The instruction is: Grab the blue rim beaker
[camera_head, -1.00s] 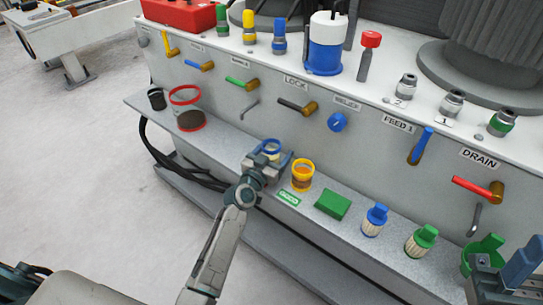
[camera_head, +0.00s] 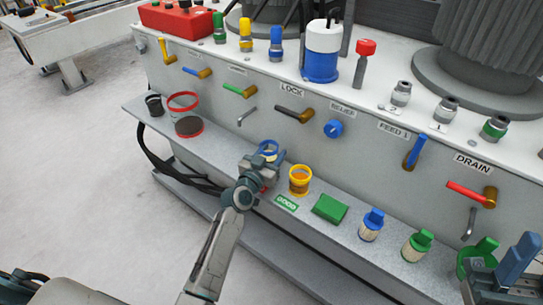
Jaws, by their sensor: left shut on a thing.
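The blue rim beaker (camera_head: 268,147) is at the shelf, left of the yellow rim beaker. Its blue rim and pale inside show above my gripper, which hides most of its body. My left gripper (camera_head: 262,165) is shut on the blue rim beaker. I cannot tell whether the beaker's base touches the shelf. My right gripper (camera_head: 497,272) is at the lower right corner, partly cut off by the frame, near a green hook-shaped thing.
The grey shelf (camera_head: 228,149) carries a yellow rim beaker (camera_head: 300,179), a green GOOD label (camera_head: 286,203), a green block (camera_head: 329,208), a blue-capped fitting (camera_head: 371,224) and a green-capped fitting (camera_head: 417,244). Red-rimmed containers (camera_head: 187,126) stand at left. Valve handles stick out above the shelf.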

